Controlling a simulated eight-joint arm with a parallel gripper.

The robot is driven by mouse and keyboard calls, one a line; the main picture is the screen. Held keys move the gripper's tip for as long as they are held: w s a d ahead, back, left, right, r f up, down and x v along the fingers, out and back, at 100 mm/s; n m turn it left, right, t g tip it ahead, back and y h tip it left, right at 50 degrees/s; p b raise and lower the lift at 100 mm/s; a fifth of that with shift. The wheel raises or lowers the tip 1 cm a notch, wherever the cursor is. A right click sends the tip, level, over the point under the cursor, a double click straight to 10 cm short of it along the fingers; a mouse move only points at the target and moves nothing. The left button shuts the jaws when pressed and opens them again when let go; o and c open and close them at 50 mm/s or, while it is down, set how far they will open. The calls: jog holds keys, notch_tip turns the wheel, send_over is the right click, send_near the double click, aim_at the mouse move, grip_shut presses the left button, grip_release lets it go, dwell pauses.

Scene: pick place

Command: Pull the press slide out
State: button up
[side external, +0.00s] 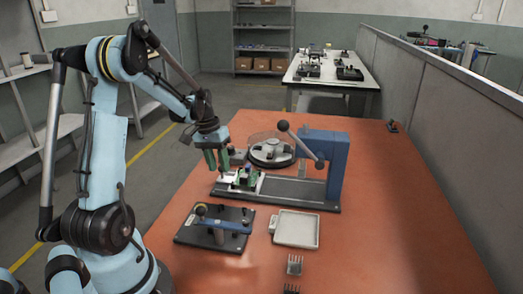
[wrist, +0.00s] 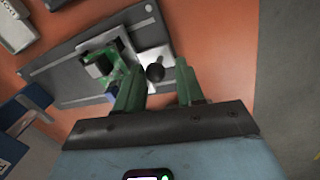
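The press (side external: 337,160) has a blue column, a lever with a black ball and a long dark base (side external: 300,197), also in the wrist view (wrist: 62,77). A light metal slide (side external: 227,189) sits at the base's left end with a green board (side external: 244,179) on it. In the wrist view the slide (wrist: 150,55) bears the green board (wrist: 122,58) and a black knob (wrist: 155,73). My gripper (side external: 216,160) is above the slide's end. Its green fingers (wrist: 157,75) are apart, with the knob appearing between them; I cannot tell whether they touch it.
A round turntable-like device (side external: 271,150) stands behind the press. A dark fixture with a blue bar (side external: 215,226) and a pale tray (side external: 297,229) lie in front. Small metal parts (side external: 294,265) lie near the front.

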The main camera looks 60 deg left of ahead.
jog(key=shift+o, duration=1.2)
notch_tip(320, 180, up, 12)
jog(key=s+a, duration=0.1)
jog(key=shift+a, duration=0.4)
jog(key=shift+s, duration=0.1)
jog(key=s+d+f+m+t+y, duration=0.1)
jog(key=d+m+t, duration=0.5)
jog(key=d, duration=2.2)
jog(key=shift+s+d+f+m+y, duration=0.15)
jog(key=shift+d+f+m+y, duration=0.2)
jog(key=shift+f, duration=0.4)
jog(key=shift+a, duration=0.1)
